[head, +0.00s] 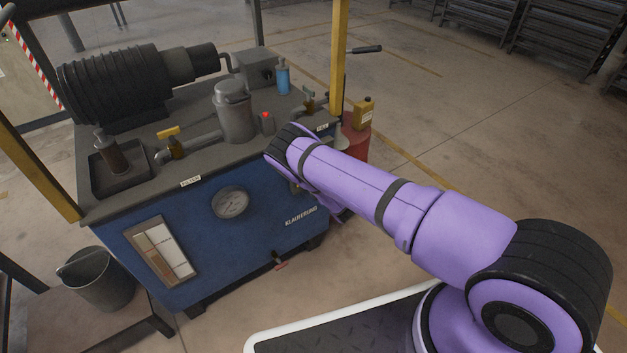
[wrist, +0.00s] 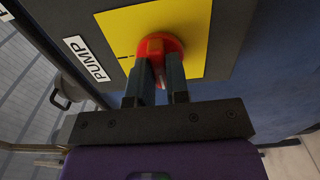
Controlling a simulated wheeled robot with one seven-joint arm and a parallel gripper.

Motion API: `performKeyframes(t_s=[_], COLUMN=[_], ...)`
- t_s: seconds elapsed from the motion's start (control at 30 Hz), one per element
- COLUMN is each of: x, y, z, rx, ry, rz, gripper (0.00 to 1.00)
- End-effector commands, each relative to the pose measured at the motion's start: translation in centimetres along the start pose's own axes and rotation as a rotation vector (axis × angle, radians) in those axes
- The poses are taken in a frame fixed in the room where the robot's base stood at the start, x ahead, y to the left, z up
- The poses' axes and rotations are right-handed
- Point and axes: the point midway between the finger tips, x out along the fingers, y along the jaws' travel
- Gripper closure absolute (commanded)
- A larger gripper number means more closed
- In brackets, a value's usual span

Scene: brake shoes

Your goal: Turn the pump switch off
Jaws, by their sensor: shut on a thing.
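The pump switch (wrist: 156,45) is a round red knob on a yellow plate (wrist: 205,22), beside a white label reading PUMP (wrist: 86,59) in the wrist view. My gripper (wrist: 160,78) reaches it with two dark fingers, one on each side of the knob's raised grip, and is shut on it. The switch's exact angle is hard to read because the fingers cover part of it. In the head view my purple arm hides the switch and the fingertips at the right side of the blue pump unit (head: 265,225).
The unit's top carries a ribbed black motor (head: 112,85), a grey filter can (head: 234,112), yellow-handled valves (head: 168,132) and a blue bottle (head: 283,77). A yellow post (head: 340,55) rises near my arm. A red container (head: 357,138) stands behind it. A bucket (head: 98,278) is at left.

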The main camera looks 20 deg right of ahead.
Motion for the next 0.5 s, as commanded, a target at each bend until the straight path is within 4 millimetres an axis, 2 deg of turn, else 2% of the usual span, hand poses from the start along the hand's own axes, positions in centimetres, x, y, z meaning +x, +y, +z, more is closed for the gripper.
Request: performKeyframes(t_s=[0.33, 0.37, 0.4, 0.47, 0.5], x=[-0.10, -0.10, -0.10, -0.09, -0.07], y=[-0.13, -0.14, -0.14, -0.12, -0.10], z=[-0.07, -0.07, -0.07, -0.06, -0.05], rx=[-0.003, -0.003, -0.003, -0.002, -0.002], ry=[0.001, 0.001, 0.001, 0.001, 0.001], rz=[-0.003, -0.003, -0.003, -0.003, -0.003], gripper=[1.00, 0.80, 0.70, 0.58, 0.58])
